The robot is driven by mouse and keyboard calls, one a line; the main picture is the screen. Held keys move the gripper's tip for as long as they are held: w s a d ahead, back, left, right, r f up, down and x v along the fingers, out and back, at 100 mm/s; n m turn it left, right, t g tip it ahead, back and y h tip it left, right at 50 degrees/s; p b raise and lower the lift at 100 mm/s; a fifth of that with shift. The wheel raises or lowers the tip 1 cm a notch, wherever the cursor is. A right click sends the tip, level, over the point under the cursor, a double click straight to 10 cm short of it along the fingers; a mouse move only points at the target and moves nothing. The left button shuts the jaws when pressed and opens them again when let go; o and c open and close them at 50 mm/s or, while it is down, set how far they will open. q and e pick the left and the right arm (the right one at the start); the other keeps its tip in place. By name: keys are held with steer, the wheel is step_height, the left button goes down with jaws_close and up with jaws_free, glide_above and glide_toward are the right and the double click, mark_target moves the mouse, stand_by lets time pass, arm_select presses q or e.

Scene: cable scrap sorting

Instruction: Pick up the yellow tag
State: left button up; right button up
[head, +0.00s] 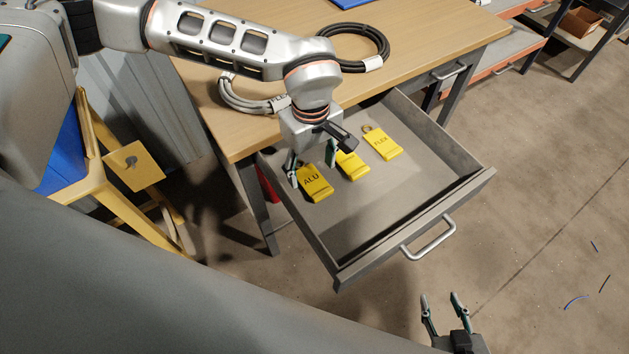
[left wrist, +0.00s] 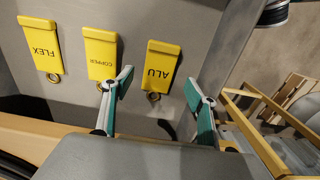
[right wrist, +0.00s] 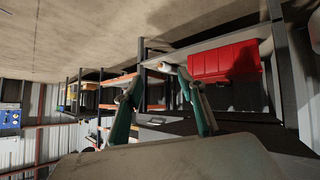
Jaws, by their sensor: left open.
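Three yellow tags with rings lie in a row in the open grey drawer (head: 400,215). The ALU tag (head: 314,184) is nearest the drawer's left side. The middle tag (head: 351,166) is partly hidden by my left gripper in the head view; the left wrist view reads COPPER on it (left wrist: 100,55). The FLEX tag (head: 384,144) is furthest right; it also shows in the left wrist view (left wrist: 42,45). My left gripper (head: 312,160) is open and empty above the drawer, its fingers on either side of the ALU tag (left wrist: 160,65) in the left wrist view. My right gripper (head: 441,305) is open and empty, away from the drawer.
The wooden workbench (head: 250,120) carries a black cable coil (head: 372,38) and a grey cable coil (head: 235,95) beside my left arm. The drawer walls surround the tags. A yellow step frame (head: 110,190) stands at left. Bare floor lies right of the drawer.

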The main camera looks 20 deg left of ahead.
mark_target(312, 181)
arm_select(q)
step_height(312, 181, down, 4)
steer(key=shift+w+r+b, duration=0.1)
steer(key=shift+r+b, duration=0.1)
steer(key=shift+b, duration=0.1)
steer(key=shift+r, duration=0.1)
steer(key=c, duration=0.9)
steer(key=shift+c, duration=0.2)
